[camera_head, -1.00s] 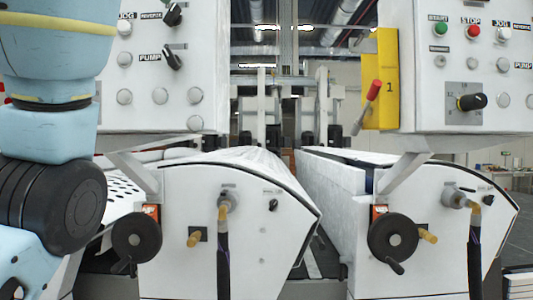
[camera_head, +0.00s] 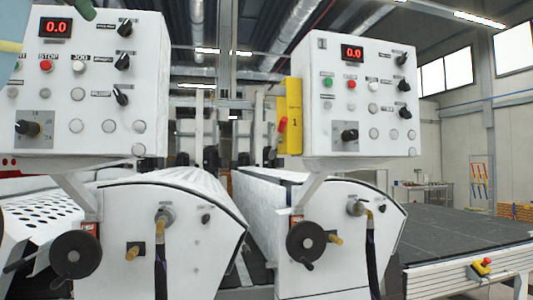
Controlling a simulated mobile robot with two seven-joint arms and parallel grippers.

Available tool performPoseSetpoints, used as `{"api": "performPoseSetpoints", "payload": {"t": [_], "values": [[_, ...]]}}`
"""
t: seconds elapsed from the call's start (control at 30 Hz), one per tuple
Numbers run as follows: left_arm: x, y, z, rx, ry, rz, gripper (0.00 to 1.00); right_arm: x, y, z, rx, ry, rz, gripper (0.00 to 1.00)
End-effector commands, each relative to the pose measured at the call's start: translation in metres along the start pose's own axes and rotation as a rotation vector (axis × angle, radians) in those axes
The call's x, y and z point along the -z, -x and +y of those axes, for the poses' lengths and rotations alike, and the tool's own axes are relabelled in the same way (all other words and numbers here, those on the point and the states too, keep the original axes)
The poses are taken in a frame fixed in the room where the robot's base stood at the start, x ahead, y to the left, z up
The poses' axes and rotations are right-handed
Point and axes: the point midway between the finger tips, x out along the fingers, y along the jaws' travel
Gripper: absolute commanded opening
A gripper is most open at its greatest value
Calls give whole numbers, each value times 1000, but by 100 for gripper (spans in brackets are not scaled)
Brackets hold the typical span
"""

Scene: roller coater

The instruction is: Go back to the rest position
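Two white control panels hang over the roller coater: the left panel (camera_head: 85,100) and the right panel (camera_head: 320,100). Each has a red 0.0 display, coloured buttons and black knobs. Below them are the left machine housing (camera_head: 190,240) and the right machine housing (camera_head: 350,265), each with a black handwheel and a hose. Only a small blurred piece of my own arm shows at the top left corner. Neither gripper is in view.
A dark flat conveyor table (camera_head: 460,235) extends to the right, with a red and yellow emergency stop (camera_head: 481,267) on its front rail. Windows and a wall are at the far right.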

Motion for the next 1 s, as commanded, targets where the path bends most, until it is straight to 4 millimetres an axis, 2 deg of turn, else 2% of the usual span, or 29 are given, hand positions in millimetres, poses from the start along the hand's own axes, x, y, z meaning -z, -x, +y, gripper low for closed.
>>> {"api": "performPoseSetpoints", "payload": {"t": [0.03,0.27,0.47,0.6,0.7,0.83,1.0], "values": [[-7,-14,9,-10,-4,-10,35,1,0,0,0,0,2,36],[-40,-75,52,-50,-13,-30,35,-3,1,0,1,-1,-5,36],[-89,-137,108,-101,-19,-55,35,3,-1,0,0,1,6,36],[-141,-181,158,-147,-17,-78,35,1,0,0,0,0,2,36],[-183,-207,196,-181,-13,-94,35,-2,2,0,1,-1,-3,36],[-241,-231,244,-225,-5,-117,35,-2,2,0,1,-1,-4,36],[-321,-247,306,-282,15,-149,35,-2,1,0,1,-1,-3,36]]}}
